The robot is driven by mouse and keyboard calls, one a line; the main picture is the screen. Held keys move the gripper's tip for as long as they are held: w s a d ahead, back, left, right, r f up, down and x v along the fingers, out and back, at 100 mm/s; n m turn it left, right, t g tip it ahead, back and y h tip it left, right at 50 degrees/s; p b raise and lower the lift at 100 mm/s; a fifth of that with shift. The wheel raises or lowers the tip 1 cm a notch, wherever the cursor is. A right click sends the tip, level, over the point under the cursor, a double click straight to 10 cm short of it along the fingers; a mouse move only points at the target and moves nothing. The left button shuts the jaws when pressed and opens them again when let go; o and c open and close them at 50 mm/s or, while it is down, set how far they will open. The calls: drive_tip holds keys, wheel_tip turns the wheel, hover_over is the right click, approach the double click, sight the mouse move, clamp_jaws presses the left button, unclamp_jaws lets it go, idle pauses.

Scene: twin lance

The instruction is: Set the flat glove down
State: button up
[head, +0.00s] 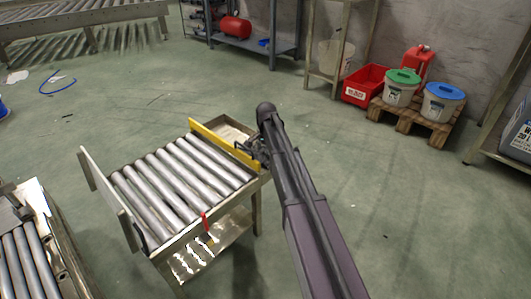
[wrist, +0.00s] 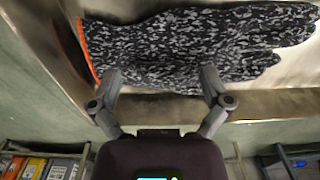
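The flat glove (wrist: 185,45) is speckled black and grey with an orange cuff edge at its left. It lies spread out over a bare metal surface (wrist: 200,105) in the wrist view. My gripper (wrist: 162,76) has its two fingers wide apart, with the fingertips at the glove's near edge and nothing pinched between them. I cannot tell whether the tips touch the glove. In the head view my gripper (head: 254,152) is beside the yellow rail at the right end of the roller table (head: 228,203), partly hidden by my arm. I cannot make out the glove there.
A yellow rail (head: 222,142) separates the rollers from a shallow metal tray (head: 230,122). A red tag (head: 206,222) hangs at the table's front. A pallet with green-lidded (head: 402,86) and blue-lidded (head: 442,101) buckets stands at the back right. Floor around the table is mostly clear.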

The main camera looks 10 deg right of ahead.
drive_tip(key=shift+r, duration=0.1)
idle(0.3)
wheel_tip(320, 180, up, 12)
drive_tip(key=p, duration=1.2)
drive_tip(key=shift+s, duration=0.1)
idle(0.7)
drive_tip(key=s+n, duration=1)
drive_tip(key=s, duration=1.9)
drive_tip(key=shift+n, duration=0.4)
drive_tip(key=shift+r, duration=0.15)
